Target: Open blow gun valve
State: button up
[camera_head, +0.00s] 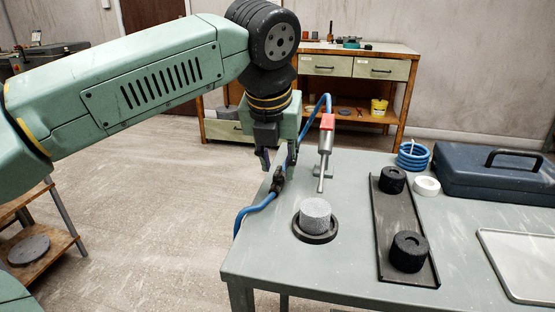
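The blow gun (325,150) has a silver body, a red top and a thin nozzle pointing down. It stands near the table's back left edge, with a blue hose at its upper end. A small black fitting, apparently the valve (278,181), sits at the table's left edge. The blue hose (256,206) runs from it over the edge. My gripper (278,161) points down just above the fitting, fingers apart, with nothing visible between them. The right finger overlaps the fitting's top in view; I cannot tell whether they touch. The valve's handle position is too small to tell.
On the green-grey table (350,272), a grey cylinder (315,214) rests in a black ring. A dark tray (386,232) holds two black cylinders. A white ring (426,186), a blue coil (412,156), a blue case (497,174) and a pale tray (525,262) are further right.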

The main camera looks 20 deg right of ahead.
jog(key=v, duration=1.2)
jog(key=shift+f, duration=0.1)
jog(key=shift+s, duration=0.1)
